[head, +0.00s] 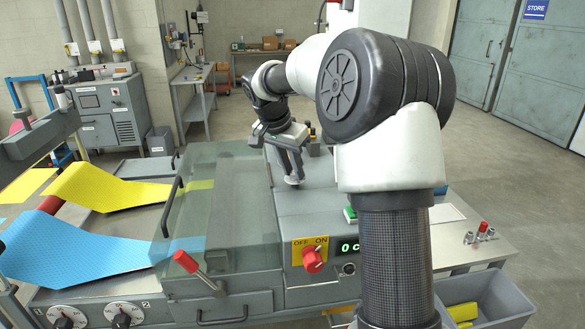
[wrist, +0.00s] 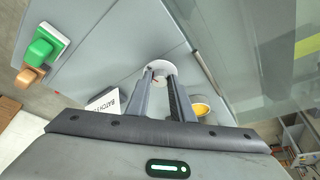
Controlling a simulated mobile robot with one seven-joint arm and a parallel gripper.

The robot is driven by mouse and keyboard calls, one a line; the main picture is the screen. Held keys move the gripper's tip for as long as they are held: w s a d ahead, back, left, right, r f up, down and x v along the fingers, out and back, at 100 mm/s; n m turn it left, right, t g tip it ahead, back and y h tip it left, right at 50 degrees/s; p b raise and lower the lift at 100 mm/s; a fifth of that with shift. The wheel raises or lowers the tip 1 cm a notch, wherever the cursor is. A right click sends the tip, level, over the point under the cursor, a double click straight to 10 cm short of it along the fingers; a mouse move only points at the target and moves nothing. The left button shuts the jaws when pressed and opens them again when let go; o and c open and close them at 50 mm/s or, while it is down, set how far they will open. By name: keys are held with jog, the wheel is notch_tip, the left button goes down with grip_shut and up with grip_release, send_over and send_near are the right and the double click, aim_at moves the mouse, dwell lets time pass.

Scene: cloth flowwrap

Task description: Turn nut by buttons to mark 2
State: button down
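A round white dial disc (wrist: 158,69) lies on the grey machine top, right at the fingertips in the wrist view. In the head view, its pale edge (head: 294,181) shows just under the fingertips. My gripper (head: 291,174) points down at it. In the wrist view, my gripper's two fingers (wrist: 160,80) stand a small gap apart, with their tips over the disc. A small reddish mark shows between them. I cannot make out the nut or whether the fingers touch it. Green and orange buttons (wrist: 40,53) sit at the upper left of the wrist view.
A "BATCH" label (wrist: 104,102) and a yellow round part (wrist: 200,109) flank the fingers. A clear cover (head: 205,215) stands left of the gripper in the head view. A red OFF/ON switch (head: 313,259) is on the front panel. A grey bin (head: 490,300) stands lower right.

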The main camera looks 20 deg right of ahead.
jog(key=shift+n, duration=0.3)
jog(key=n, duration=0.1)
jog(key=n+t, duration=0.1)
jog(key=n+y, duration=0.1)
jog(key=shift+s+d+r+n, duration=0.15)
jog(key=shift+d+n, duration=0.1)
jog(key=shift+n, duration=0.15)
jog(key=n+p, duration=0.1)
jog(key=n+y, duration=0.1)
jog(key=n, duration=0.1)
jog(key=n+t+y+p, duration=0.1)
jog(key=n, duration=0.1)
jog(key=shift+d+p, duration=0.3)
jog(key=shift+p, duration=0.05)
jog(key=n+y+p, duration=0.1)
jog(key=n, duration=0.1)
jog(key=n+p, duration=0.1)
jog(key=n, duration=0.2)
jog(key=shift+d+y, duration=0.2)
jog(key=shift+y, duration=0.2)
jog(key=n+y+p, duration=0.1)
jog(key=n, duration=0.1)
jog(key=n+g, duration=0.1)
jog(key=n, duration=0.2)
jog(key=shift+d+y+p, duration=0.15)
jog(key=shift+y+p, duration=0.25)
jog(key=shift+n, duration=0.3)
jog(key=c, duration=1.5)
grip_release()
jog(key=shift+c, duration=0.2)
